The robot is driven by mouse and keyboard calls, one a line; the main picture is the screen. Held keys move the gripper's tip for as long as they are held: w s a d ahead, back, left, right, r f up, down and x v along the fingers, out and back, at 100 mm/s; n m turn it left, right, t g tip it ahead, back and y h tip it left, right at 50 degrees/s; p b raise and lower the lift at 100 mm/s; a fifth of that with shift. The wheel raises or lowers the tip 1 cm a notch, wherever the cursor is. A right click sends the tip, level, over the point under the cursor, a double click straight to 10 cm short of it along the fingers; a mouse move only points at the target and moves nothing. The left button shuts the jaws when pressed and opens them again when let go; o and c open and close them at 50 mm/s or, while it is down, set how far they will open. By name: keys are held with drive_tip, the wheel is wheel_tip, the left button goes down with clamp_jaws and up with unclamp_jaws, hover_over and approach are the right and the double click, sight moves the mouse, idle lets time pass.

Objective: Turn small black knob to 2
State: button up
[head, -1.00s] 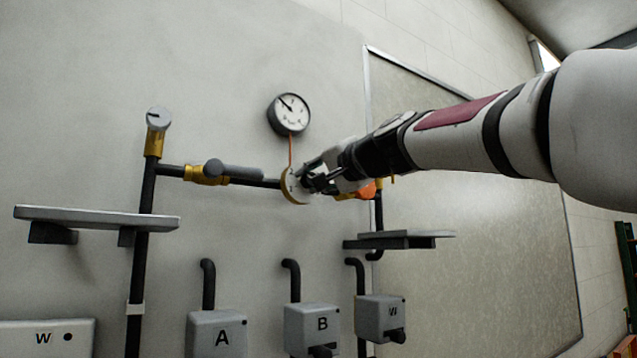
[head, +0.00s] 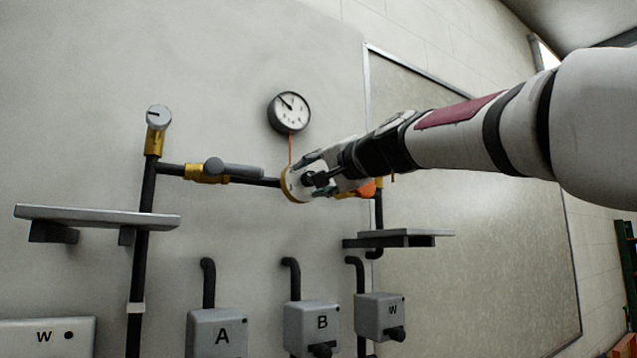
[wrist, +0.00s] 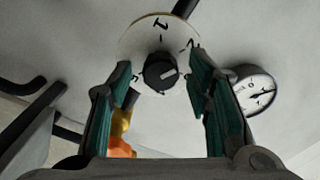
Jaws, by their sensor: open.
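The small black knob (wrist: 160,72) sits at the middle of a pale round dial (wrist: 143,38) with dark numerals. A white mark on the knob points to the right and slightly up in the wrist view. A 1 stands at the top of the dial and what looks like a 2 at its upper right. My gripper (wrist: 159,70) is open, with one green-padded finger on each side of the knob and a visible gap at both. In the head view the dial (head: 290,185) is partly hidden behind my gripper (head: 318,178).
A pressure gauge (head: 289,113) is above the dial; it also shows in the wrist view (wrist: 249,90). A grey lever handle (head: 235,171) lies along the pipe to the left. An orange part (head: 366,189) is just right of my gripper. Two shelves (head: 95,216) (head: 400,238) stick out below.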

drive_tip(key=v, duration=1.2)
